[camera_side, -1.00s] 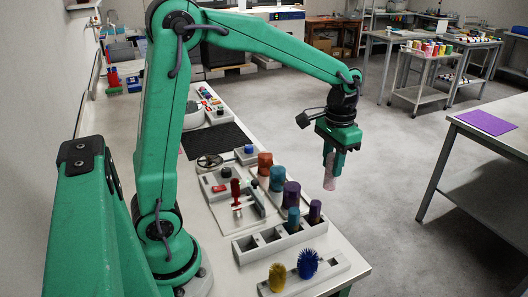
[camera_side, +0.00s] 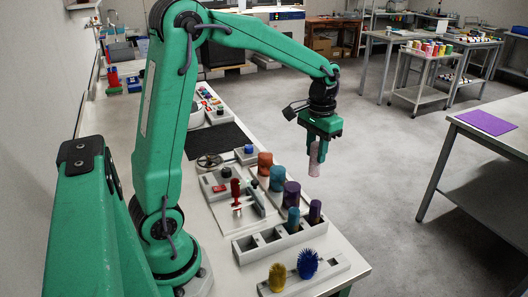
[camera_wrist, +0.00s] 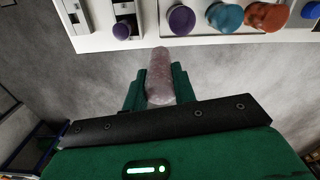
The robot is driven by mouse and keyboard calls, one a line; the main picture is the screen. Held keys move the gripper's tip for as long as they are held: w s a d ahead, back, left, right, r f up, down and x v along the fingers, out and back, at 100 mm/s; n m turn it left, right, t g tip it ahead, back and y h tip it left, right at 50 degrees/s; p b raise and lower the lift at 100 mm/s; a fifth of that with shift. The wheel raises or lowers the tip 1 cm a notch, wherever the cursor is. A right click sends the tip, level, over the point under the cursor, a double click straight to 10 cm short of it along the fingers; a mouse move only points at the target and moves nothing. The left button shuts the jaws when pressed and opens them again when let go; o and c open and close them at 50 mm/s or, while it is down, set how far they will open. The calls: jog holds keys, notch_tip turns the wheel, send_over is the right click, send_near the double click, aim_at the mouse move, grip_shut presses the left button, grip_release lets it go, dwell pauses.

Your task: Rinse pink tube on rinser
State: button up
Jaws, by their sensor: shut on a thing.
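My gripper (camera_side: 318,148) is shut on the pink tube (camera_side: 314,160), which hangs upright below the fingers. In the side view it is held in the air at the right edge of the bench. The wrist view shows the pale pink tube (camera_wrist: 160,75) between the green fingers, pointing toward the bench. A round dark device with a wheel (camera_side: 209,161) sits on the bench to the left; I cannot tell whether it is the rinser.
Purple, teal and orange tubes (camera_side: 265,163) stand along the bench's right edge. A grey rack (camera_side: 272,237) holds more tubes in front. A yellow brush (camera_side: 277,277) and a blue brush (camera_side: 307,264) stand at the near end. The floor under my gripper is clear.

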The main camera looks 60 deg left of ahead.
jog(key=s+a+f+n, duration=0.1)
jog(key=s+a+n, duration=0.2)
jog(key=a, duration=0.7)
jog(key=s+a+f+n, duration=0.2)
jog(key=s+a+n, duration=0.15)
jog(key=a, duration=0.65)
jog(key=s+a+f+n, duration=0.2)
jog(key=s+a+n, duration=0.1)
jog(key=s+a, duration=1)
jog(key=shift+s+a+n, duration=0.35)
jog(key=shift+a, duration=0.05)
jog(key=shift+f, duration=0.1)
jog(key=shift+f, duration=1.4)
jog(key=shift+f, duration=0.2)
jog(key=shift+f, duration=0.8)
